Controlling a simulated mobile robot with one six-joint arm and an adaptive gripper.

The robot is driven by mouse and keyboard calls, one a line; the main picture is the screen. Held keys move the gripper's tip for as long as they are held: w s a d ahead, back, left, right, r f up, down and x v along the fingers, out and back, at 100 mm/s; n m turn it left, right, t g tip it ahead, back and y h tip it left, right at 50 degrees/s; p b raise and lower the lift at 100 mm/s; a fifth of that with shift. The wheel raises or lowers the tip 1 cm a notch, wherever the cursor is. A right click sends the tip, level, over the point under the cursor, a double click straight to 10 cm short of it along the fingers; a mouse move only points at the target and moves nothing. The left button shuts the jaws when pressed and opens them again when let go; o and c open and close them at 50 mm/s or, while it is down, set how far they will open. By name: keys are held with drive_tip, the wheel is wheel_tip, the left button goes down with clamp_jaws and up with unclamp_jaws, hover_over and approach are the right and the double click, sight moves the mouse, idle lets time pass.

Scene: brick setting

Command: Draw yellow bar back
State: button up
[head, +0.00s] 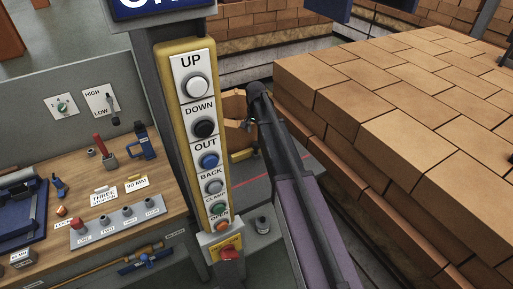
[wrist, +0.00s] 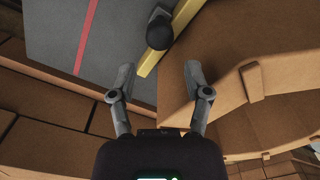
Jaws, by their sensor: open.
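The yellow bar (wrist: 183,20) runs diagonally over a grey surface (wrist: 118,40) at the top of the wrist view. A dark round knob (wrist: 160,32) stands on it. My gripper (wrist: 158,72) is open and empty, with its two fingers spread below the knob and apart from it. The bar's lower end shows between the fingertips. In the head view a short yellow piece (head: 242,155) shows by a brown box, left of my arm. My fingers are mostly hidden there behind the wrist.
Brown cardboard (wrist: 255,85) lies close on the right of my gripper. A red line (wrist: 87,38) crosses the grey surface. A button post (head: 188,130) stands left of my arm, a large brick stack (head: 400,110) right. A workbench (head: 150,200) holds tools at left.

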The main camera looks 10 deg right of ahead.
sight(256, 142)
drive_tip(key=shift+f+b, duration=3.3)
drive_tip(key=shift+f, duration=0.35)
